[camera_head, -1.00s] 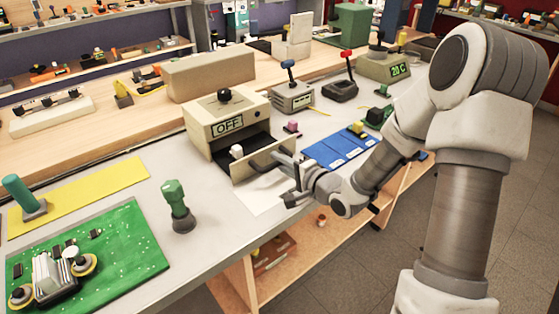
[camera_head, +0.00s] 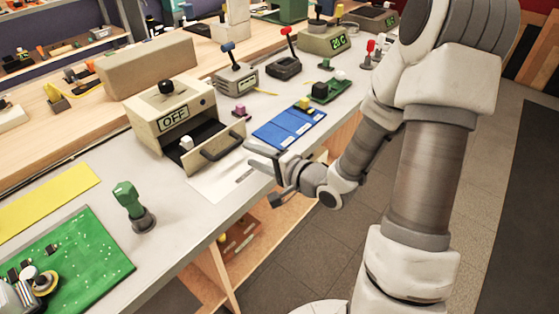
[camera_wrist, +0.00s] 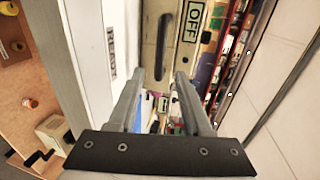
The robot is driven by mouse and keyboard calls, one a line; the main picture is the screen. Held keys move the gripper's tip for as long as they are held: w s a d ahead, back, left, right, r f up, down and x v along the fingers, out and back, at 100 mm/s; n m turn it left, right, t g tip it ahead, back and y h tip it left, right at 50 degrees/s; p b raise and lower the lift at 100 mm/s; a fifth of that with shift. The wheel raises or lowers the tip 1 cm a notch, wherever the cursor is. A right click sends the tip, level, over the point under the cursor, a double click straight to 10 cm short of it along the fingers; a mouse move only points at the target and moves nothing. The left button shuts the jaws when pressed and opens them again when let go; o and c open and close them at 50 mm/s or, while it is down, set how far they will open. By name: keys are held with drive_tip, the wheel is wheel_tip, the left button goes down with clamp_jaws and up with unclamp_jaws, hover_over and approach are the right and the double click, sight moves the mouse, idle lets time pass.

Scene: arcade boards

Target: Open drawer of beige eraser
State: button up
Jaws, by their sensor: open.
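The beige eraser (camera_head: 172,116) is a box with an "OFF" label and a black knob on top. It stands on the grey bench in the head view. Its drawer (camera_head: 200,160) is pulled out, with a dark inside and a small white piece (camera_head: 187,143) in it. In the wrist view the handle (camera_wrist: 163,45) lies ahead of the open fingertips (camera_wrist: 161,78).
A green-topped joystick piece (camera_head: 132,205) and a green circuit board (camera_head: 75,262) are to the left. A blue mat (camera_head: 288,130) and a small purple piece (camera_head: 239,112) lie right of the drawer. Open floor is right of the bench edge.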

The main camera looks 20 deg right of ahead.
drive_tip(key=p+v, duration=0.9)
idle(0.7)
drive_tip(key=w+d+r+n+g+h+p, duration=0.2)
drive_tip(key=w+d+r+n+g+h, duration=0.15)
drive_tip(key=d+n+h, duration=0.3)
drive_tip(key=s+d+r+g+h, duration=0.1)
drive_tip(key=s+d+r+h, duration=0.25)
drive_tip(key=r, duration=0.65)
drive_tip(key=s+a+r+n+g+p, duration=0.1)
drive_tip(key=s+a+r+n, duration=0.1)
drive_tip(key=s+a+r, duration=0.3)
drive_tip(key=s+a+r+n+g+y+p, duration=0.1)
drive_tip(key=s+a+r+n+g+p, duration=0.1)
drive_tip(key=s+a+r, duration=0.4)
drive_tip(key=s+r, duration=0.3)
drive_tip(key=s, duration=0.1)
drive_tip(key=shift+s+r+n, duration=0.15)
drive_tip(key=shift+s+n, duration=0.15)
drive_tip(key=shift+n, duration=0.05)
